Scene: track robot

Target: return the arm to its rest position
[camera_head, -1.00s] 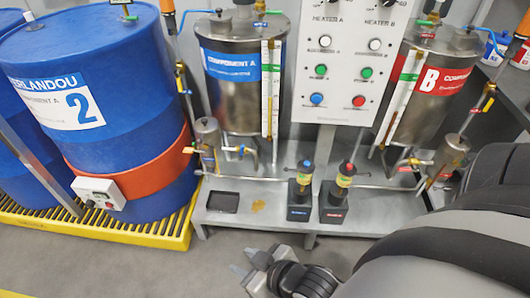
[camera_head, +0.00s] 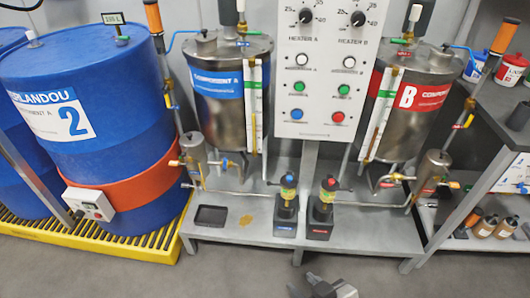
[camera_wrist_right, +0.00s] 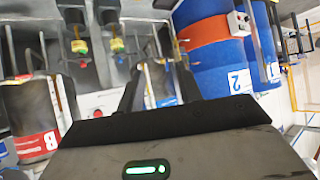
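My right gripper (camera_head: 328,289) shows at the bottom edge of the head view, above the grey floor and in front of the metal stand. Only its grey tip end is in the picture; the rest of the arm is out of view. In the right wrist view, the two dark fingers of my right gripper (camera_wrist_right: 160,78) stand apart with nothing between them. That view is upside down and somewhat blurred. My left gripper is in neither view.
The metal stand (camera_head: 262,233) holds two tanks, a control panel (camera_head: 322,103) and two small pumps. A blue drum (camera_head: 95,140) stands on a yellow grated pallet (camera_head: 120,245) at left. A grey shelf (camera_head: 470,165) is at right. The floor in front is clear.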

